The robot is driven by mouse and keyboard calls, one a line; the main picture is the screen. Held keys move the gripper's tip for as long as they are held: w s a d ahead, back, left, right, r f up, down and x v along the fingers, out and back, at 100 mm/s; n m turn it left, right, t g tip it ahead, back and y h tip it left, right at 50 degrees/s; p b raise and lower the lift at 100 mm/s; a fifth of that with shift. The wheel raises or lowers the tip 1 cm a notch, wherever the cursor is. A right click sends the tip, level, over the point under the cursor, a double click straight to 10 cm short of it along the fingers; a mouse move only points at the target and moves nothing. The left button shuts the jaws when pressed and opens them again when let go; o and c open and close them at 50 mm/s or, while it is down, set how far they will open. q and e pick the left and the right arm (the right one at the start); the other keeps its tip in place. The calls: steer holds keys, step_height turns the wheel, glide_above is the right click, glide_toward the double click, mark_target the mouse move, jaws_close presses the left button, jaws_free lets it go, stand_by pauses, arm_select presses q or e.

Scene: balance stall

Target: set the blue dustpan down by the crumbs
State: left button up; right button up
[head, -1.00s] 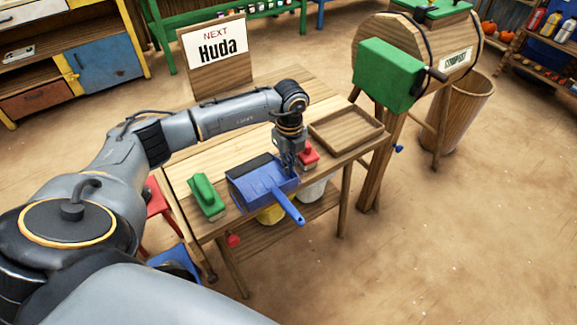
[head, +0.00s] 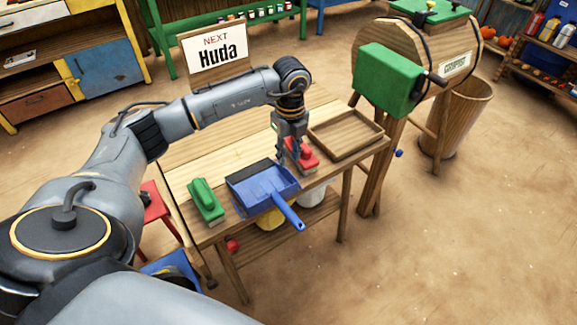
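The blue dustpan (head: 268,189) lies at the front edge of the wooden table (head: 225,153), with its handle reaching out past the edge. My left gripper (head: 289,157) is above and behind the pan's right back corner, beside the red brush. Its fingers look spread, with nothing between them, and it appears clear of the dustpan. I cannot make out crumbs on the table; they may be too small or hidden. My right gripper is not in view.
A green-handled brush (head: 205,198) lies left of the dustpan and a red-handled brush (head: 301,154) right of it. An empty wooden tray (head: 345,133) sits at the table's right. A "Huda" sign (head: 214,52) stands behind. Buckets are below the table.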

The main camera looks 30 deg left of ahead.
arm_select(q)
step_height(320, 180, up, 6)
steer(key=shift+f, duration=0.1)
stand_by(0.6)
